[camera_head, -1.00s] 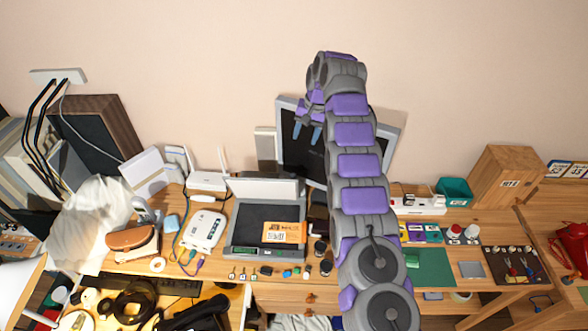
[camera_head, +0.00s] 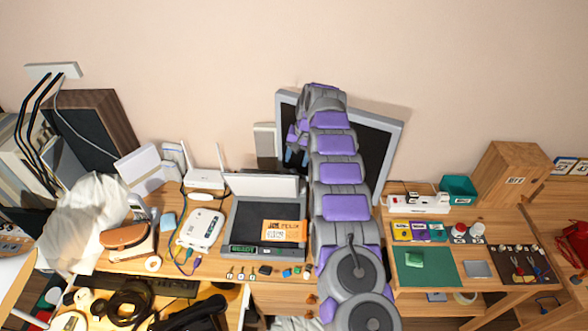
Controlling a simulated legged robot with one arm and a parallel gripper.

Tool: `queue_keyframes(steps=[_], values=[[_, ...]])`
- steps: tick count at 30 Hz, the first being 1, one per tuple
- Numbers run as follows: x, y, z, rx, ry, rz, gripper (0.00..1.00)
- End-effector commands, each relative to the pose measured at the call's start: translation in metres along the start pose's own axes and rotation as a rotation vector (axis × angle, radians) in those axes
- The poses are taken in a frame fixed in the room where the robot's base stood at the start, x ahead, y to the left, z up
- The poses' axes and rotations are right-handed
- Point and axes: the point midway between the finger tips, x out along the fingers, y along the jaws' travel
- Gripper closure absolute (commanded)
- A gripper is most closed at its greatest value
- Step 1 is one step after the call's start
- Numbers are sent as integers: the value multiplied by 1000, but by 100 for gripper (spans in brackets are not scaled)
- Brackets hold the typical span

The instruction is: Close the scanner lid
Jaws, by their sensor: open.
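The scanner (camera_head: 240,222) stands on the desk, a grey box with a dark glass bed and a green display at its front edge. An orange and white card (camera_head: 283,230) lies on the right part of the bed. The scanner lid (camera_head: 262,186) is a pale panel standing raised along the scanner's back edge. My gripper (camera_head: 296,157) is open and empty, behind and above the right end of the lid, in front of the monitor. It looks apart from the lid, though its fingertips are small and dark against the screen. My arm hides the area just right of the scanner.
A grey-framed monitor (camera_head: 385,125) stands behind my arm. A white router (camera_head: 205,179) and a white device with cables (camera_head: 201,230) are left of the scanner. Several small items lie along the desk's front edge. A green mat (camera_head: 440,268) lies to the right.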

Motion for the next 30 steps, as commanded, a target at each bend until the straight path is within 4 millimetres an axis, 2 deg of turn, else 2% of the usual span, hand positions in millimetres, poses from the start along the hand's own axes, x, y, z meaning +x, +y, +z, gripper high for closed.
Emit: queue_keyframes(steps=[3, 9, 21, 30], values=[[23, 0, 2, 1, -6, 2, 49], [45, 1, 1, 1, -3, 1, 49], [50, 1, 0, 1, -1, 1, 49], [50, 1, 0, 1, -1, 1, 78]])
